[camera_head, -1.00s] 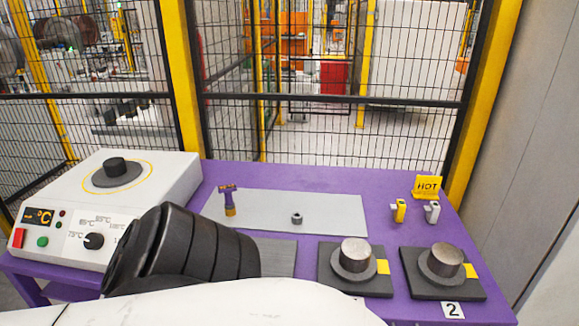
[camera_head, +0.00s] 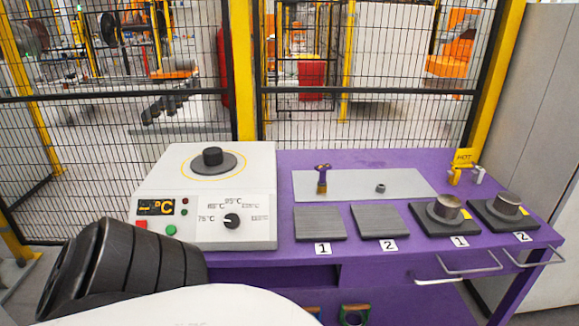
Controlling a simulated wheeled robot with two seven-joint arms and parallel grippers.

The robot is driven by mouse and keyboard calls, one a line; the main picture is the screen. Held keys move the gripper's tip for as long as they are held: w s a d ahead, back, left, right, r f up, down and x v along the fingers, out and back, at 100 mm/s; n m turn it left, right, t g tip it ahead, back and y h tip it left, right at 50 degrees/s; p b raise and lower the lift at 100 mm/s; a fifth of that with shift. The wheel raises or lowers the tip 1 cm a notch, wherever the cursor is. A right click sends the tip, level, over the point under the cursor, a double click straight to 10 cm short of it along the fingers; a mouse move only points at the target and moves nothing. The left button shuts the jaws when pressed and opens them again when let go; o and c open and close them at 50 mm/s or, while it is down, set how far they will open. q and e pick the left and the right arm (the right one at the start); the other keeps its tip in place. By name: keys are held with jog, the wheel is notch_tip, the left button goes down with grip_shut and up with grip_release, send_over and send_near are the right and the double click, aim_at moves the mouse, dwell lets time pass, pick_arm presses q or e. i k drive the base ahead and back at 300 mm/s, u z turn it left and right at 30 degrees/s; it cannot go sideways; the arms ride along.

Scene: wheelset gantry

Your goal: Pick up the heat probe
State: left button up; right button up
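I cannot tell for certain which item is the heat probe. A small tool with a purple head and yellow lower end (camera_head: 322,179) stands upright on the grey plate (camera_head: 410,185) on the purple table. A small yellow device (camera_head: 455,176) and a small pale device (camera_head: 478,174) are at the table's right rear, by the yellow HOT sign (camera_head: 464,157). Neither gripper shows in the head view. Part of my own arm, black ribbed and white, fills the lower left, well apart from these items.
A white heater unit (camera_head: 160,190) with display and knob stands on the left of the purple table (camera_head: 375,160). A small dark ring (camera_head: 380,188) lies on the plate. Numbered dark pads (camera_head: 319,223) line the front; two bear metal cylinders (camera_head: 447,206). A mesh fence stands behind.

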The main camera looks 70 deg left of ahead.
aim_at(323, 168)
jog(key=u, duration=1.65)
